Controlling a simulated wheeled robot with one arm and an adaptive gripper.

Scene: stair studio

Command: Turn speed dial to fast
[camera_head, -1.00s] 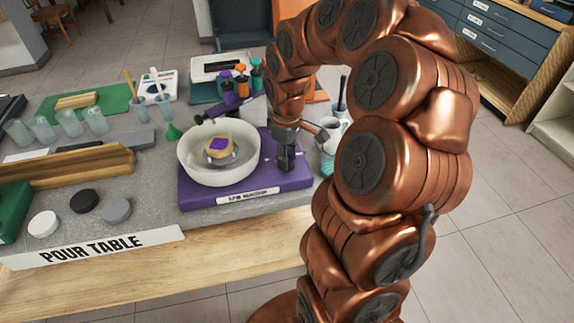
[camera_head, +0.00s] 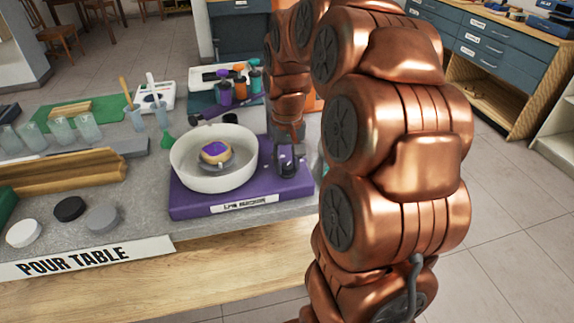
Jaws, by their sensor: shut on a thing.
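The purple spin machine (camera_head: 205,203) stands on the table with a label on its front edge. Its round cream bowl (camera_head: 186,172) holds a small tan piece with a purple top (camera_head: 215,150) on a grey centre plate. My gripper (camera_head: 287,172) points down at the right part of the machine's top, just right of the bowl. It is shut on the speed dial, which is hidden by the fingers. The dial's setting and marks cannot be read from here.
Purple, orange and teal bottles (camera_head: 239,88) stand behind the machine. Beakers (camera_head: 88,126), a wooden trough (camera_head: 60,172) and white, black and grey discs (camera_head: 69,208) lie to the left. The front strip reads POUR TABLE (camera_head: 75,258).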

